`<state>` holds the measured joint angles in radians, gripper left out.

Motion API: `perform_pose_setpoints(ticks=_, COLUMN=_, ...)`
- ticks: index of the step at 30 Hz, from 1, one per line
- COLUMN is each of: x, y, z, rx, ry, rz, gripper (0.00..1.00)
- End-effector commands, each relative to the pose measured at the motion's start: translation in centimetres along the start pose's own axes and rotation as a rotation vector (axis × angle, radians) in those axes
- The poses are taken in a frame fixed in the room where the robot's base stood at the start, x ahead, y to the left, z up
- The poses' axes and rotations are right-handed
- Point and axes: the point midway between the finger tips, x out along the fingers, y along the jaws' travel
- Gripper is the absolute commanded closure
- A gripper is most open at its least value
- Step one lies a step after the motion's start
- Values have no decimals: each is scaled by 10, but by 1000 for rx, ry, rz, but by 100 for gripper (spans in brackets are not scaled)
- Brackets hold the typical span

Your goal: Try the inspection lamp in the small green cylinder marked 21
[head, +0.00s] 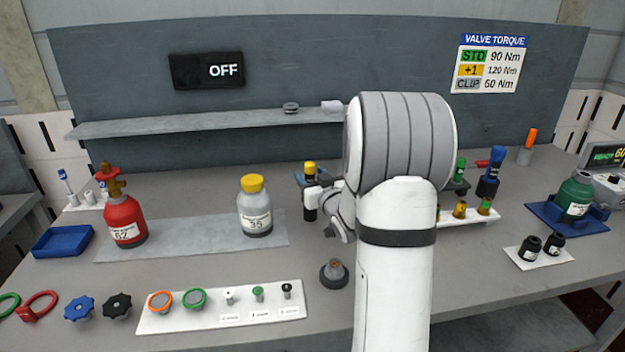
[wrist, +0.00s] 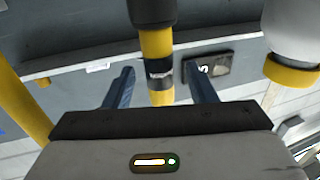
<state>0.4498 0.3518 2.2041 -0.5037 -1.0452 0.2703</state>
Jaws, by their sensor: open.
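A slim black rod with a yellow top (head: 310,200), perhaps the inspection lamp, stands upright near the middle. My gripper (head: 320,208) is beside the rod, partly hidden by my arm. In the wrist view, the open fingers of my gripper (wrist: 162,88) lie on either side of the yellow and black rod (wrist: 157,45), with gaps visible.
A red cylinder (head: 122,215) and a grey yellow-capped cylinder (head: 254,212) stand at left. A white tray (head: 215,318) of small parts lies in front. A dark sign (head: 207,70) reads OFF above the shelf (head: 215,121). Two black pieces (head: 541,246) sit at right.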

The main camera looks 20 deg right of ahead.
Motion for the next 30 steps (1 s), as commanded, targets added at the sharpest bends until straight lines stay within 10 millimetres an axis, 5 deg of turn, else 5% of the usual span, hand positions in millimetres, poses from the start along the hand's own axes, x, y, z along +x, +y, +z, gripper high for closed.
perform_pose_setpoints(ticks=6, x=29, y=0, z=-2, rx=0, ry=-1, rz=0, gripper=49)
perform_pose_setpoints(ticks=14, x=33, y=0, z=-2, rx=0, ry=0, rz=0, gripper=49)
perform_pose_setpoints(ticks=30, x=33, y=-1, z=-2, rx=0, ry=-1, rz=0, gripper=92)
